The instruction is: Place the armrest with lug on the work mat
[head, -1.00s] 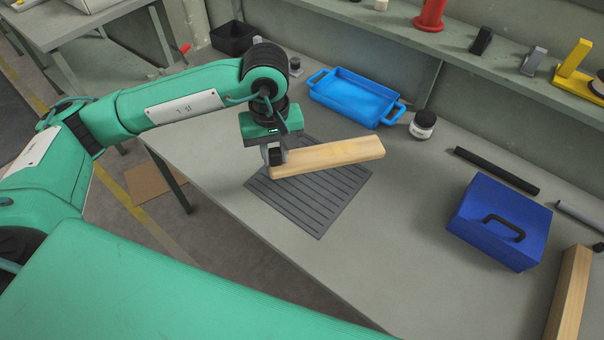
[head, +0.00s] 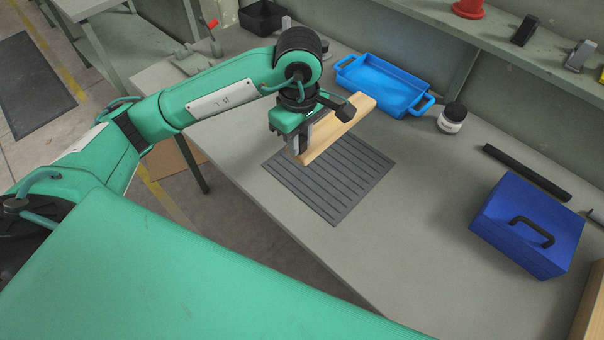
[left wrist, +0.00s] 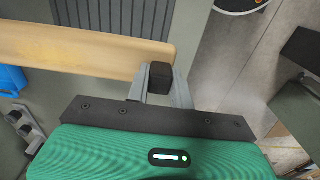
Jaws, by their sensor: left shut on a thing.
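The armrest (head: 340,128) is a pale wooden bar, held above the bench over the far left part of the work mat. The work mat (head: 345,187) is dark grey, ribbed and bare, flat on the bench. My left gripper (head: 302,142) is shut on the armrest near one end. In the left wrist view, the armrest (left wrist: 80,48) runs left from the fingers (left wrist: 162,85), with a dark block between them. I cannot tell whether that block is the lug. The mat (left wrist: 120,14) shows beyond the bar. My right gripper is not in view.
A blue tray (head: 385,84) and a jar (head: 452,117) stand behind the mat. A blue box with a handle (head: 527,225) and a black bar (head: 527,172) lie to the right. Bench between mat and box is clear. A black bin (head: 263,17) is at the back.

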